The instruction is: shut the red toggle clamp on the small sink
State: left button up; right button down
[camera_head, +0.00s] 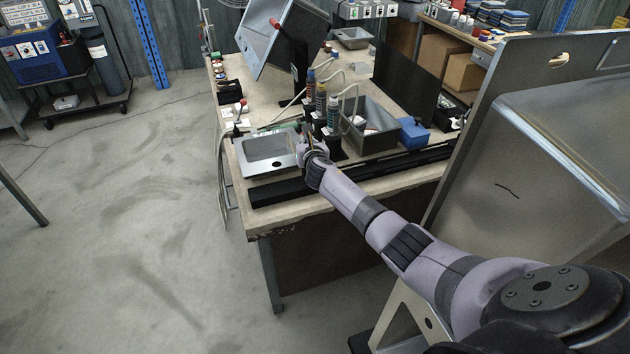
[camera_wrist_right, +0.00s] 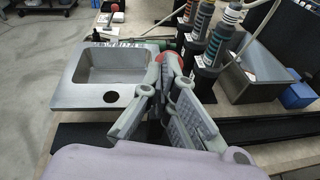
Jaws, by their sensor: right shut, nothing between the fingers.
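The small sink (camera_head: 268,145) is a grey metal basin at the near left corner of the workbench. It also shows at the left of the right wrist view (camera_wrist_right: 80,88). My right gripper (camera_head: 304,143) is at the sink's right edge, with its fingers shut and empty. In the right wrist view the fingertips (camera_wrist_right: 167,74) come together in front of a red rounded part (camera_wrist_right: 174,62), likely the clamp's handle end. The fingers hide most of it, so I cannot tell contact or the clamp's position. My left gripper is not in view.
Several bottles with coloured bands (camera_head: 321,100) stand just behind and right of my right gripper. A deeper sink (camera_head: 375,138) and a blue box (camera_head: 414,133) are farther right. A black bar (camera_head: 270,191) runs along the front. Floor at left is open.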

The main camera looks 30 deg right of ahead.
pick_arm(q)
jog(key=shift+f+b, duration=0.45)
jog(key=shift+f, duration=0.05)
pick_arm(e)
jog(key=shift+w+d+r, duration=0.15)
jog(key=shift+w, duration=0.4)
jog(key=shift+w+d+r, duration=0.1)
jog(key=shift+w, duration=0.45)
